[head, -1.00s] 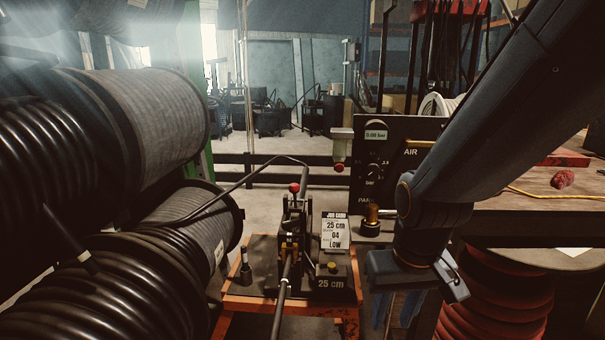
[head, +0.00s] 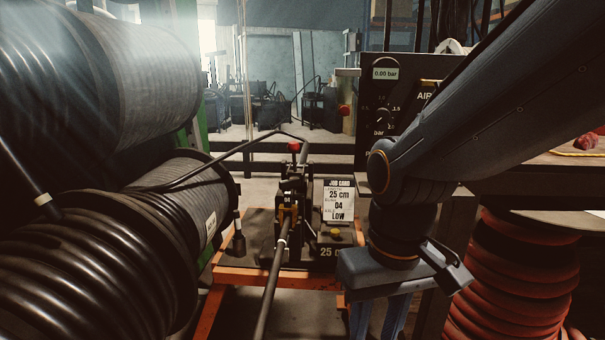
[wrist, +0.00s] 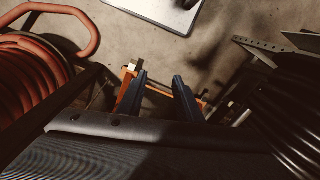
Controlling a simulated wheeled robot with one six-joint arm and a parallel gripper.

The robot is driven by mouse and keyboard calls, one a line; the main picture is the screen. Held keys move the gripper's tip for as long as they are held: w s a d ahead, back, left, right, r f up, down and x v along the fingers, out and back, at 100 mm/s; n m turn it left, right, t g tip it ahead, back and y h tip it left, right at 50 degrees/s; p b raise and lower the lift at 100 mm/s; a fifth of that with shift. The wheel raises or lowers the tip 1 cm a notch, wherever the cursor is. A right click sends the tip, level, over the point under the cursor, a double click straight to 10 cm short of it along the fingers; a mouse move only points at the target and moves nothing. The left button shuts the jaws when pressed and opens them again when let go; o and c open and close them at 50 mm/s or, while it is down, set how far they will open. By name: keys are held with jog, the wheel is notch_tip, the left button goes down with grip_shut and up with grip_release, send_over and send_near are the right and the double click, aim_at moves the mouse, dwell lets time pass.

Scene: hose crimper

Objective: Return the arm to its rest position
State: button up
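My gripper (head: 379,318) hangs below my dark grey arm at the right of the head view, pointing down, to the right of the orange crimper bench. Its two blue fingers stand apart with nothing between them. In the wrist view the gripper (wrist: 160,78) also shows open and empty, with floor and an orange bench frame (wrist: 198,103) beyond the fingers. My upper arm reaches in from the upper right and bends down at the wrist joint. The fingertips are cut off by the lower edge of the head view.
A hose crimper (head: 290,215) stands on the orange bench (head: 250,277), with a job card (head: 339,203) beside it. Large black hose drums (head: 150,70) fill the left. A pressure panel (head: 385,100) stands behind my arm. A red hose coil (head: 510,285) is close on the right.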

jog(key=d+r+m+p, duration=0.2)
jog(key=d+r+p, duration=0.7)
jog(key=p, duration=0.8)
jog(key=shift+m+h, duration=0.3)
jog(key=shift+m, duration=0.1)
jog(key=shift+a, duration=0.15)
